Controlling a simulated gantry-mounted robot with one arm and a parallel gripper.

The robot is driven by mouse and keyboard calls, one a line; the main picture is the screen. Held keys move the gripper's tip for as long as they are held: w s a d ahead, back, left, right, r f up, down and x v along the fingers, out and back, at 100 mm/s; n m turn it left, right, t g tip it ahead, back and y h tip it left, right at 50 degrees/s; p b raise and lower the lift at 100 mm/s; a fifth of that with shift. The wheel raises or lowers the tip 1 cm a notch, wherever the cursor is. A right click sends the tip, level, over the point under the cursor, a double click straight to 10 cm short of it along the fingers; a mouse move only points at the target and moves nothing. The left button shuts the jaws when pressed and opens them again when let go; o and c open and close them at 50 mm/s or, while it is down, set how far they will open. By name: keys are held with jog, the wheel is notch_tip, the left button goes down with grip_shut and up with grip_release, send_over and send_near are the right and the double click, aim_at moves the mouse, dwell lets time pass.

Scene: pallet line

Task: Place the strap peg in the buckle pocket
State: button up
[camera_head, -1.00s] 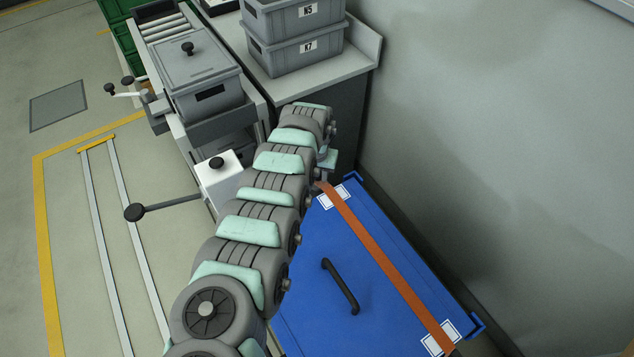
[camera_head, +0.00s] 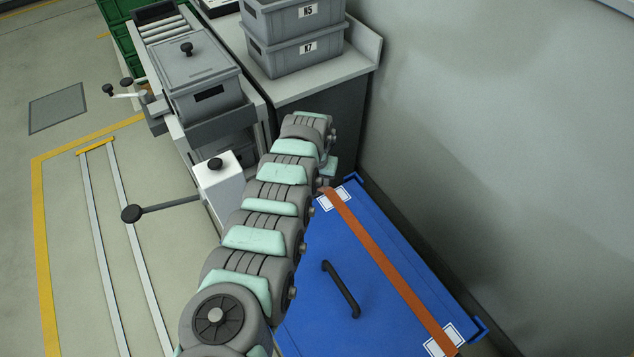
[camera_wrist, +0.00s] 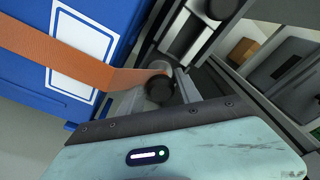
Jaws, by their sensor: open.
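An orange strap (camera_head: 385,268) runs over the blue lid (camera_head: 310,310) and past its far edge. In the wrist view the strap (camera_wrist: 60,57) ends at a dark round knob, which looks like the strap peg (camera_wrist: 160,87). My gripper (camera_wrist: 158,95) is open, its pale fingers on either side of the peg and close to it. I cannot tell whether they touch it. In the head view my arm hides most of the gripper, near the strap's far end. I cannot make out the buckle pocket in either view.
A black handle (camera_head: 340,289) stands up from the lid. A white box with a long black-knobbed lever (camera_head: 165,207) is left of my arm. A lidded grey bin (camera_head: 195,75) and stacked grey crates (camera_head: 295,35) stand beyond. A wall (camera_head: 500,150) bounds the right.

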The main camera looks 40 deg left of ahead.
jog(key=r+p, duration=0.1)
jog(key=r, duration=0.2)
jog(key=r+p, duration=0.2)
jog(key=r, duration=0.2)
jog(key=s+r+p, duration=0.1)
jog(key=r, duration=0.2)
jog(key=shift+d+r+p, duration=0.2)
jog(key=shift+r+p, duration=0.15)
jog(key=shift+r, duration=0.05)
jog(key=shift+s+d+r, duration=0.15)
jog(key=shift+s+r, duration=0.05)
jog(key=shift+r, duration=0.35)
